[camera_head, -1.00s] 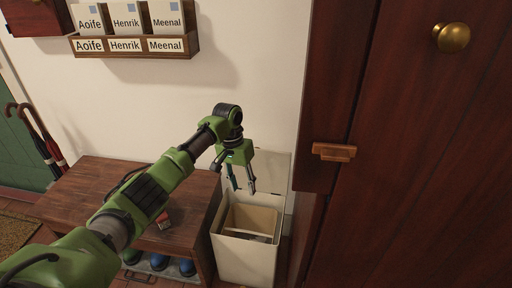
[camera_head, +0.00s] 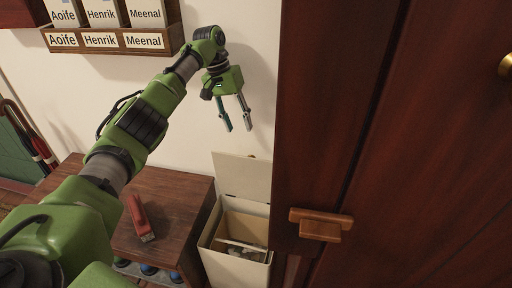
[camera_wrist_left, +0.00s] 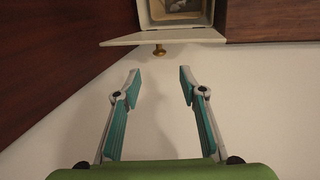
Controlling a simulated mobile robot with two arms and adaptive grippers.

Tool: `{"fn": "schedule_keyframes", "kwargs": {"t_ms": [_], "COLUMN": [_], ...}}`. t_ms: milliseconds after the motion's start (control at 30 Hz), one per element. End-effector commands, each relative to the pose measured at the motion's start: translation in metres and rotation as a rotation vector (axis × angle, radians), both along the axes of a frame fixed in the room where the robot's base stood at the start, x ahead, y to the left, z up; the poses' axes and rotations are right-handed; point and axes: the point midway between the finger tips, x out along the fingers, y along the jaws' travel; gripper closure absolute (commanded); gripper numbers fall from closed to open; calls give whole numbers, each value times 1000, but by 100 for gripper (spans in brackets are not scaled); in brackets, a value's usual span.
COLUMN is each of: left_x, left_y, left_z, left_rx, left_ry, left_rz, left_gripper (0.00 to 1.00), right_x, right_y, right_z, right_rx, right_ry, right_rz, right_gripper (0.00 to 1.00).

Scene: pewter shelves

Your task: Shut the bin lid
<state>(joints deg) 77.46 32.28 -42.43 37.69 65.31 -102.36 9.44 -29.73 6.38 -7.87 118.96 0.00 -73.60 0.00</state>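The white bin (camera_head: 236,268) stands on the floor between the low wooden bench and the dark wooden cabinet. Its lid (camera_head: 242,177) is open, tilted up at the back against the wall side. Papers or similar items show inside. My left gripper (camera_head: 237,128) is above the lid, apart from it, open and empty. In the left wrist view, the open left gripper (camera_wrist_left: 157,70) points toward the lid (camera_wrist_left: 162,39), whose small brass knob (camera_wrist_left: 159,50) shows between the fingertips. The bin opening (camera_wrist_left: 180,10) shows beyond it. My right gripper is not in view.
The wooden bench (camera_head: 178,208) beside the bin holds a red object (camera_head: 140,217); blue items sit below it. A cabinet (camera_head: 400,150) with a wooden handle (camera_head: 320,225) closes off the right side. A labelled letter rack (camera_head: 112,39) hangs on the wall.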

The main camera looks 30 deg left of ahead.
Motion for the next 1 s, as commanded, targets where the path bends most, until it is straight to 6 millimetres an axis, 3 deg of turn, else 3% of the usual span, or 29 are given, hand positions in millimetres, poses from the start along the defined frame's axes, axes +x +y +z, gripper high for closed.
{"fn": "schedule_keyframes", "kwargs": {"t_ms": [267,733,1000], "left_x": [0,4,6], "left_y": [-3,-26,-34], "left_z": [-13,-103,-130], "left_rx": [-1,-1,-1], "left_ry": [1,2,1], "left_rz": [2,1,1], "left_gripper": [62,62,62], "right_x": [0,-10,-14], "right_y": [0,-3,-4], "right_z": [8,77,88], "right_rx": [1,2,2], "right_ry": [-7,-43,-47], "right_rz": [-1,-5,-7], "right_gripper": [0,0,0]}}
